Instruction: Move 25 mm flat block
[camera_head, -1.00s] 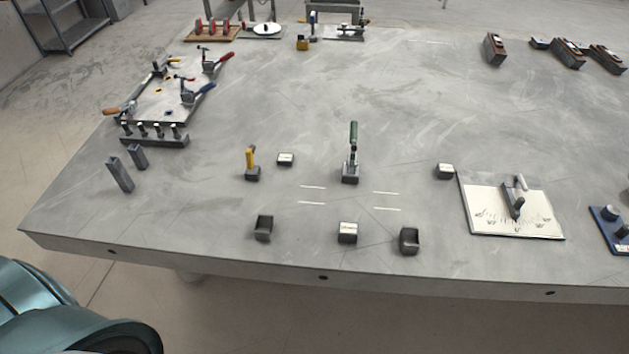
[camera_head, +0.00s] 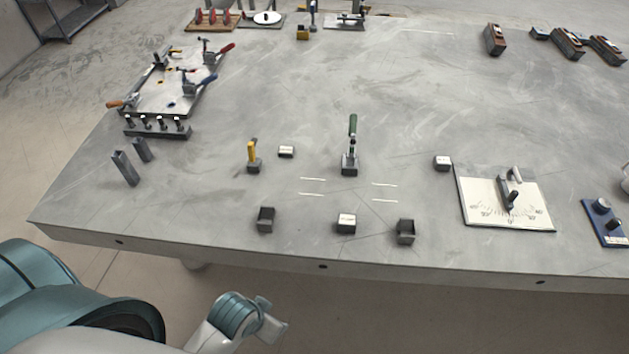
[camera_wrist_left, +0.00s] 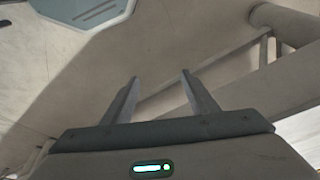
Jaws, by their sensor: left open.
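Three small dark blocks with pale tops stand on the grey table: one left of the middle (camera_head: 286,152), one near the front edge (camera_head: 346,223) and one at right (camera_head: 443,163). I cannot tell which is the 25 mm flat block; no size marking is legible. My left gripper (camera_wrist_left: 159,80) is open and empty in the left wrist view, with floor and table supports behind its fingers. In the head view my left arm is low in front of the table edge, apart from all blocks. My right gripper is not in view.
Two dark open holders (camera_head: 265,220) (camera_head: 405,232) flank the front block. A green-handled clamp (camera_head: 350,155) and a yellow-handled one (camera_head: 253,158) stand behind. A white dial plate (camera_head: 478,212) lies at right. The table middle is clear behind the clamps.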

